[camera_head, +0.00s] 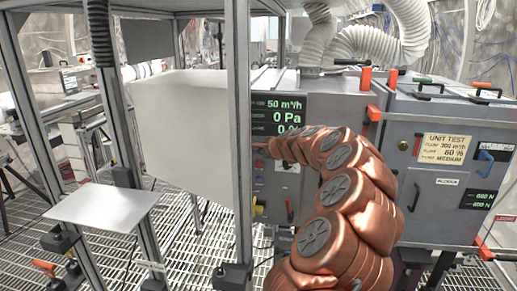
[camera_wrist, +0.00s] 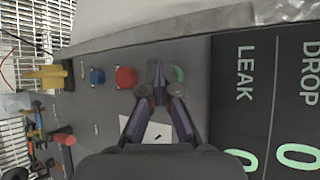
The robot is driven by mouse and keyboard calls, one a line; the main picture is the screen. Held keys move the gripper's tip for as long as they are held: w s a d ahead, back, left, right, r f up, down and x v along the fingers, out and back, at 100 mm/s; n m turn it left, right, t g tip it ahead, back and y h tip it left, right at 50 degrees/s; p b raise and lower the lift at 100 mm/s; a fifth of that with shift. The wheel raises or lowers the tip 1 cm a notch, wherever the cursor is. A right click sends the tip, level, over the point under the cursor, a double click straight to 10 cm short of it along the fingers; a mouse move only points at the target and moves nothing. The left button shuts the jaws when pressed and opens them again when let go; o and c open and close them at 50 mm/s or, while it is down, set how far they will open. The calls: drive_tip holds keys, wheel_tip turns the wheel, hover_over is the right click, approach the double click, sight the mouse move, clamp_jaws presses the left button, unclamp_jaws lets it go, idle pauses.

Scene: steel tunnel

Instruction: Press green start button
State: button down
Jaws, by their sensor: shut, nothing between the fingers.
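In the wrist view, my gripper (camera_wrist: 158,78) is shut and empty, with its fingertips over the grey control panel (camera_wrist: 190,50). The green button (camera_wrist: 178,75) shows just right of the fingertips and is partly hidden by them. Whether the fingers touch it cannot be told. A red button (camera_wrist: 126,77) and a blue button (camera_wrist: 97,76) lie to the left. In the head view, my copper arm reaches to the grey machine's panel (camera_head: 272,185), beside the display (camera_head: 285,113); the fingertips and the green button are not clear there.
A metal post (camera_head: 238,120) stands just left of the arm's end, with a pale sheet (camera_head: 180,125) beyond it. A yellow knob (camera_wrist: 45,76) sticks out at the panel's left in the wrist view. A grey box with handles (camera_head: 445,165) stands right of the arm.

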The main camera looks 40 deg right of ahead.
drive_tip(key=shift+d+r, duration=0.1)
drive_tip(key=shift+d, duration=0.1)
drive_tip(key=shift+a, duration=0.1)
drive_tip(key=shift+s+a+f, duration=0.2)
idle(0.4)
drive_tip(key=shift+a, duration=0.1)
drive_tip(key=shift+s+a, duration=0.85)
drive_tip(key=shift+a, duration=0.35)
drive_tip(key=shift+s+a, duration=0.85)
drive_tip(key=shift+a, duration=0.3)
